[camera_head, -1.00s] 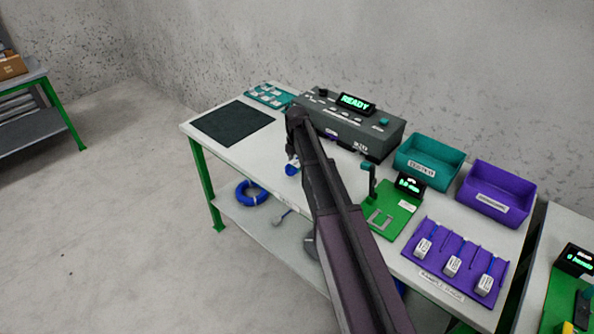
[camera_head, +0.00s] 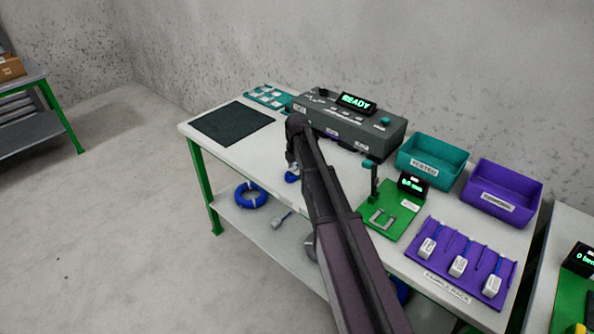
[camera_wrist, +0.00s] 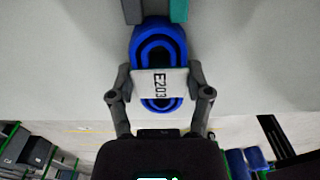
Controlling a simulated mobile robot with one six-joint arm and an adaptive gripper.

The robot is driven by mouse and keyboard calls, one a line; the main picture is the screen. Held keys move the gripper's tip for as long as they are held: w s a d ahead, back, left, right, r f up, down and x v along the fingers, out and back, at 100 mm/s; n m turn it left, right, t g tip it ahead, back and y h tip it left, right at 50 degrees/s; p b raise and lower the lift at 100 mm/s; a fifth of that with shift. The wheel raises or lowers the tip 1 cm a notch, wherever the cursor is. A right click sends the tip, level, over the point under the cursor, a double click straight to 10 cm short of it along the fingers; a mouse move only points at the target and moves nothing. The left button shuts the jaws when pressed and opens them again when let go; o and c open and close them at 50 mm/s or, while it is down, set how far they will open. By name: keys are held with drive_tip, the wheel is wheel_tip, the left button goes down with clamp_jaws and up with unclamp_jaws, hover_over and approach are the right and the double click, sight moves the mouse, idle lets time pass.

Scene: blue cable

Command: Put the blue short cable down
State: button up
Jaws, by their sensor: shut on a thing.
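The blue short cable (camera_wrist: 158,45) is a small coil with a white label marked E203 (camera_wrist: 158,83), seen in the wrist view. My gripper (camera_wrist: 159,88) is shut on it, one finger on each side of the label. In the head view the blue coil (camera_head: 292,177) shows just below my gripper (camera_head: 293,160), over the front part of the white table (camera_head: 230,165). My arm hides part of it there. I cannot tell whether the coil touches the table.
A dark mat (camera_head: 232,123) lies at the table's left. A grey tester (camera_head: 350,125) reading READY stands behind. Teal (camera_head: 430,165) and purple (camera_head: 500,195) bins, a green fixture (camera_head: 392,218) and a purple rack (camera_head: 455,262) are at right. Another blue coil (camera_head: 250,195) lies on the lower shelf.

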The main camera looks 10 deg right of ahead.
sight(297, 170)
drive_tip(key=o, duration=1.2)
drive_tip(key=shift+c, duration=0.2)
drive_tip(key=shift+r, duration=0.15)
wheel_tip(297, 170, up, 12)
drive_tip(key=p, duration=1.2)
drive_tip(key=shift+s, duration=0.1)
drive_tip(key=s+a+m, duration=0.1)
drive_tip(key=s+m, duration=2.4)
drive_tip(key=s, duration=0.1)
drive_tip(key=shift+s+a, duration=0.3)
drive_tip(key=shift+a, duration=0.1)
